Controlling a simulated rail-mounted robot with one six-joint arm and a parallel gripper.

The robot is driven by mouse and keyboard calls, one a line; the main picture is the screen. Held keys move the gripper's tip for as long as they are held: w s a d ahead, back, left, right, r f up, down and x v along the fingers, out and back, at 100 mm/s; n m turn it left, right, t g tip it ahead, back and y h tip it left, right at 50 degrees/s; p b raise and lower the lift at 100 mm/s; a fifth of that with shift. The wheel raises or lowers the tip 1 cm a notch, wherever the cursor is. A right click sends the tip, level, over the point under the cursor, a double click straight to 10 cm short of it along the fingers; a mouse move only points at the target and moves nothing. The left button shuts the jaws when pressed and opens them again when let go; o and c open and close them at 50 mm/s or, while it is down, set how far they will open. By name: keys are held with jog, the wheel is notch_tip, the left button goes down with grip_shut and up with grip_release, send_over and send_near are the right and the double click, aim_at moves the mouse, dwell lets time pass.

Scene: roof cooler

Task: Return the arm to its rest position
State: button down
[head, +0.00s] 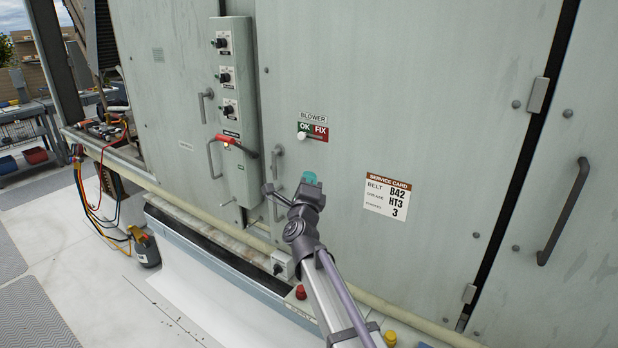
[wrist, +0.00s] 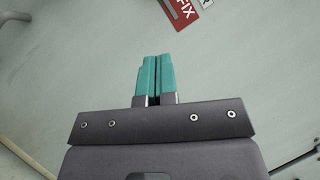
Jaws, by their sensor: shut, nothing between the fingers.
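My arm reaches up from the bottom of the head view towards the pale green cabinet (head: 400,90). My gripper (head: 310,177) has teal fingertips and is in front of the cabinet door, below the OK/FIX sign. In the wrist view my gripper (wrist: 155,75) shows its two teal fingers side by side, closed together with nothing between them. The fingers point towards the door surface. I cannot tell how far they are from it.
A control box (head: 235,110) with a red-and-black handle (head: 237,146) stands out on the left. Door handles (head: 565,212) project. A ledge with a red button (head: 300,292) runs below.

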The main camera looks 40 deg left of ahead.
jog(key=s+a+f+n+g+y, duration=0.3)
jog(key=s+f+n+g, duration=0.4)
jog(key=n, duration=0.4)
jog(key=d+f+n+g+h, duration=0.4)
jog(key=d+f+n+g, duration=0.25)
jog(key=d, duration=0.65)
jog(key=w+d+f+n+g+h, duration=0.1)
jog(key=d+f+h, duration=0.25)
jog(key=d, duration=0.85)
jog(key=w+d+f+n+g+h, duration=0.1)
jog(key=d+f+n+h, duration=0.2)
jog(key=d, duration=0.8)
jog(key=s+d+f+m+h, duration=0.1)
jog(key=d+m, duration=0.1)
jog(key=d, duration=0.9)
jog(key=s+d+f+m+g+h, duration=0.1)
jog(key=s+d+m+h, duration=0.1)
jog(key=d, duration=1)
jog(key=s+d+f+m+g+h, duration=0.1)
jog(key=s+d+m, duration=0.1)
jog(key=d, duration=1)
jog(key=shift+s+d+f+b, duration=0.15)
jog(key=shift+s+f+b, duration=0.1)
jog(key=shift+b, duration=0.2)
jog(key=shift+m+g+h, duration=0.25)
